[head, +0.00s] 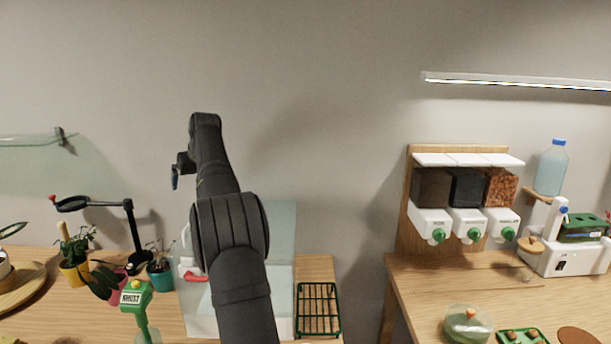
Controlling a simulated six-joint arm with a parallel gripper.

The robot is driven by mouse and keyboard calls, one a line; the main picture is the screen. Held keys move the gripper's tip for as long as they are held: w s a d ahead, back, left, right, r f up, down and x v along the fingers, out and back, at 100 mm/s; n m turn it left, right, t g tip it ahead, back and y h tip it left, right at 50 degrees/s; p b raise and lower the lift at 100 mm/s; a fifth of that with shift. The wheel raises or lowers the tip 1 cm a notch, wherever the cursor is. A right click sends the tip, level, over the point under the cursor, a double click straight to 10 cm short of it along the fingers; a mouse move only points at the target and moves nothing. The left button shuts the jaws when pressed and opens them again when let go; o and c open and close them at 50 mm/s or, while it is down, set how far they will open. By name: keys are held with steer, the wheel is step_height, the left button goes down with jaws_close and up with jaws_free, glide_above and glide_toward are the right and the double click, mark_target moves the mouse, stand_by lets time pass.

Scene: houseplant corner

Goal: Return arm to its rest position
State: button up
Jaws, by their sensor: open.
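My arm (232,230) rises from the bottom of the head view, bent upward in front of the wall. My gripper (176,178) shows small and edge-on at the left of the raised wrist, pointing down. It is open, and I see nothing held in it. It hangs in free air, well above the table items. The arm hides part of a clear-walled box (282,235) behind it.
Potted plants (75,265), a black ring stand (132,235) and a green labelled tool (136,297) stand left of my arm. A green wire rack (318,308) lies to its right. A glass shelf (30,140) juts out at left.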

steer(key=d+m, duration=0.1)
steer(key=d, duration=0.6)
steer(key=w+d+m+h, duration=0.1)
steer(key=d, duration=0.7)
steer(key=w+d+m+t+h, duration=0.1)
steer(key=d, duration=0.7)
steer(key=shift+r+m, duration=0.2)
steer(key=shift+m, duration=0.2)
